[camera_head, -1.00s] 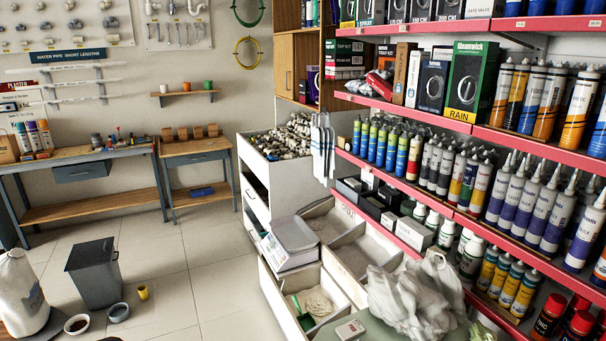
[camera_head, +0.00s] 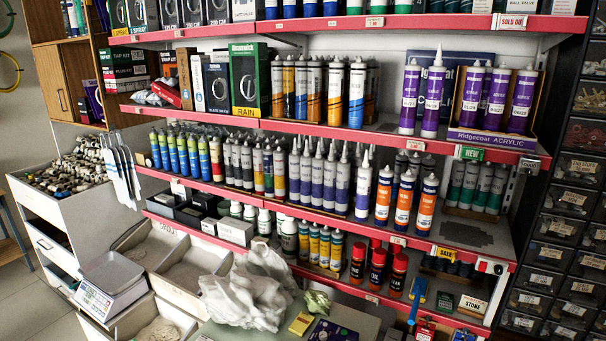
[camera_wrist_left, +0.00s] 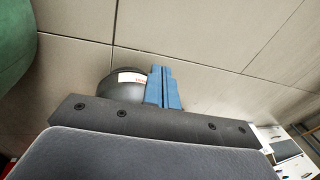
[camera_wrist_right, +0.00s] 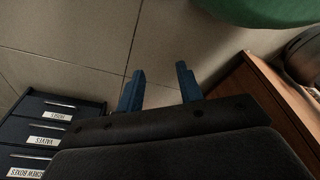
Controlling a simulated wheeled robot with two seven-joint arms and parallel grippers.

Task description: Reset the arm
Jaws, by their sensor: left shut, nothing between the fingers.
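My left gripper (camera_wrist_left: 164,88) shows in the left wrist view with its two blue fingers together, shut and empty, above the tiled floor. My right gripper (camera_wrist_right: 158,88) shows in the right wrist view with its blue fingers apart and nothing between them. It hangs over the floor between a dark drawer unit (camera_wrist_right: 45,125) and a brown wooden edge (camera_wrist_right: 265,100). Neither gripper nor arm is in the head view.
In the head view, red-edged shelves (camera_head: 330,205) hold several rows of tubes and boxes. A crumpled plastic bag (camera_head: 250,290) and a scale (camera_head: 108,285) stand in front. Dark drawers (camera_head: 555,230) are at right. A dark rounded object (camera_wrist_left: 122,86) is beside my left fingers.

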